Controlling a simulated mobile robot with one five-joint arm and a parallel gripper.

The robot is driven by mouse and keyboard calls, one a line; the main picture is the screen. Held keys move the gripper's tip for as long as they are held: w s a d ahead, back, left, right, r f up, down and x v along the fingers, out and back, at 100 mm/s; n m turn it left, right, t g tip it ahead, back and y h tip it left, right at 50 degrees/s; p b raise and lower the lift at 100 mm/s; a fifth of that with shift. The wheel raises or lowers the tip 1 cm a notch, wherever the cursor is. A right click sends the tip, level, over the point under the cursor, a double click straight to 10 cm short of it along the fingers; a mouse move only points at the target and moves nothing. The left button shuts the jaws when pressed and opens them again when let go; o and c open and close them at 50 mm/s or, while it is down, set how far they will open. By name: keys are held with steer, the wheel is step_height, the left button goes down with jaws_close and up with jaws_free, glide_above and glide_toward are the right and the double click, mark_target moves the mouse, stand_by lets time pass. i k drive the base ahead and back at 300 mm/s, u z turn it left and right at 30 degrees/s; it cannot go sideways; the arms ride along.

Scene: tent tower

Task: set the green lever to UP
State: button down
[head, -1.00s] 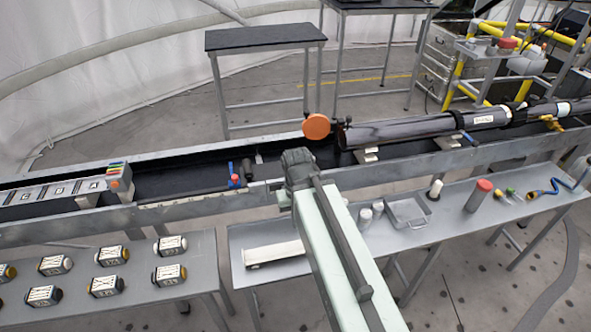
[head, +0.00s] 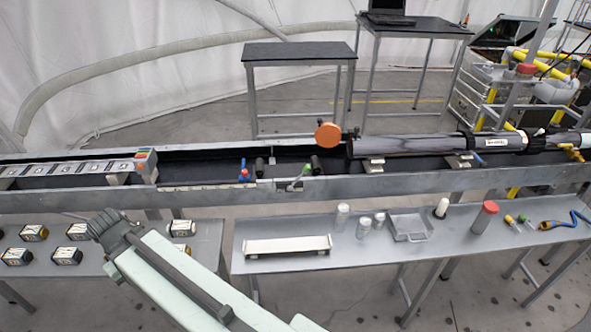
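The green lever (head: 304,172) is small and sits in the long trough, right of centre in the head view. Its green handle slants up to the right from a pale mount; I see no UP label. My gripper (head: 100,224) is at the dark far end of my arm at lower left, over the left front table, well left of the lever and apart from it. Its fingers are too small and dark to tell open from shut.
The long grey trough (head: 420,185) crosses the view. A blue lever with a red part (head: 244,174) stands left of the green one. An orange disc (head: 328,135) and a dark tube (head: 408,147) lie to the right. The front table (head: 375,247) holds a white tray and jars.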

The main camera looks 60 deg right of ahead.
mark_target(308, 168)
steer(key=k, duration=1.45)
steer(key=z, duration=0.45)
steer(key=i, duration=1)
steer(key=u, duration=0.05)
